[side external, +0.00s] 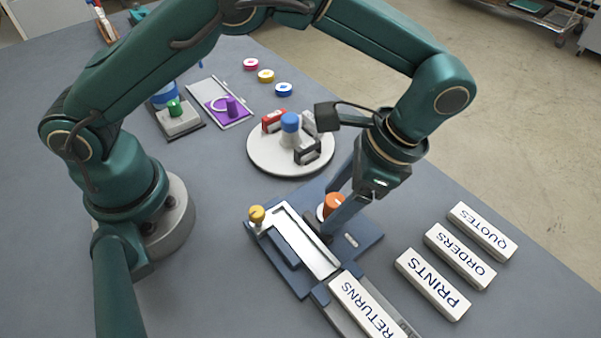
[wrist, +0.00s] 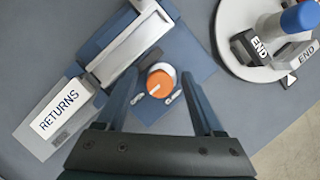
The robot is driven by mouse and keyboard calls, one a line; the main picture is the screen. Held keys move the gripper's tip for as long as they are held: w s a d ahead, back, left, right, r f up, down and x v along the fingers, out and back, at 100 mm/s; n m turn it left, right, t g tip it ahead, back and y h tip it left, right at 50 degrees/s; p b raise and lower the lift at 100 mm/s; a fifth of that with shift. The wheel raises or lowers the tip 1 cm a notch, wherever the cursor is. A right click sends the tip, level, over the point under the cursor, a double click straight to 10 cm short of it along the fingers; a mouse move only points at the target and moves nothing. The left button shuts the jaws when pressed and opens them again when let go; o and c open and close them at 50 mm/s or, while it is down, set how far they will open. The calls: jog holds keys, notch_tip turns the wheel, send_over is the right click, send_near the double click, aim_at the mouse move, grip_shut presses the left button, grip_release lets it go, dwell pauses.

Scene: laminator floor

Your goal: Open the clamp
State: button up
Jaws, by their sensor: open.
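An orange round knob with a white pointer mark (side external: 334,203) stands on a blue base plate (side external: 365,242); I take it to be the clamp's knob, though nothing labels it. It also shows in the wrist view (wrist: 160,82). My gripper (side external: 326,210) is open, pointing down at the knob. In the wrist view the knob appears between the two fingers (wrist: 158,76), with a gap on each side. Whether they touch it is hard to tell. A silver channel (side external: 312,250) with a dark blue bar (side external: 285,248) and a yellow knob (side external: 257,214) lies beside the orange knob.
A RETURNS block (side external: 360,305) sits at the channel's near end. PRINTS (side external: 432,284), ORDERS (side external: 460,257) and QUOTES (side external: 482,232) blocks lie to the right. A round white turntable (side external: 265,158) with a blue-topped post and stamps stands behind. Several small fixtures are farther back.

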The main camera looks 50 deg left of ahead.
aim_at(336, 198)
jog(key=shift+v, duration=2.55)
jog(key=shift+w+a+r, duration=0.15)
jog(key=shift+a, duration=0.05)
jog(key=s+a+r+n+t+h, duration=0.2)
jog(key=a+r+n+t+h, duration=0.15)
jog(key=a+r, duration=0.8)
jog(key=s+a+f+n+t, duration=0.3)
jog(key=s+f+n+t, duration=0.1)
jog(key=s, duration=0.3)
jog(key=shift+n+t, duration=0.65)
jog(key=shift+n, duration=0.2)
